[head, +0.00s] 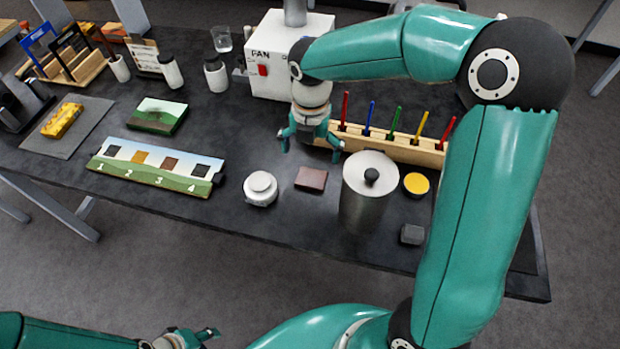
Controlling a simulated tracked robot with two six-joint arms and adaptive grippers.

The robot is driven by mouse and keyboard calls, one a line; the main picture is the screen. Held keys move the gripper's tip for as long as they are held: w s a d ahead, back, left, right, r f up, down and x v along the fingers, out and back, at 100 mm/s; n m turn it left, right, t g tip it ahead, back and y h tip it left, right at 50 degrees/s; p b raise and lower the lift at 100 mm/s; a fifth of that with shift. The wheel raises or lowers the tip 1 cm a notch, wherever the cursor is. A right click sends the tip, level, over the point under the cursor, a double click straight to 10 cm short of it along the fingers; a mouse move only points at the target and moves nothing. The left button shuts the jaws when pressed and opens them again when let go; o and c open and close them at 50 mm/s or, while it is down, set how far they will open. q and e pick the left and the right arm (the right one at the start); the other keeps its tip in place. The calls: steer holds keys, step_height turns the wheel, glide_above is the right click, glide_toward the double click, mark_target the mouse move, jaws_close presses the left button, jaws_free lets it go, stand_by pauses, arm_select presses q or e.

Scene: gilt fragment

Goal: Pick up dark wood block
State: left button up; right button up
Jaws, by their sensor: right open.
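A small flat dark reddish-brown block (311,179), which looks like the dark wood block, lies on the black table between a round white-lidded jar and a steel canister. My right gripper (312,148) points down behind and above the block, its two fingers spread apart with nothing between them. It does not appear to touch the block. My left gripper (205,335) is low at the bottom edge, away from the table; its jaw opening is unclear.
The white jar (260,188) is left of the block, and the tall steel canister (369,195) stands close on its right. A wooden rack (405,150) of coloured sticks is behind. A dark grey block (411,235) and yellow dish (416,184) lie right. A numbered board (130,177) lies left.

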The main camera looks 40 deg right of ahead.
mark_target(311, 180)
step_height(311, 180, down, 3)
steer(key=shift+f, duration=0.2)
steer(key=f, duration=0.4)
steer(key=shift+s+a+f+p, duration=0.15)
steer(key=shift+s+a+p, duration=0.05)
steer(key=shift+s+p, duration=0.15)
steer(key=shift+w+f, duration=0.1)
steer(key=shift+f, duration=0.5)
steer(key=c, duration=1.2)
steer(key=shift+r, duration=0.2)
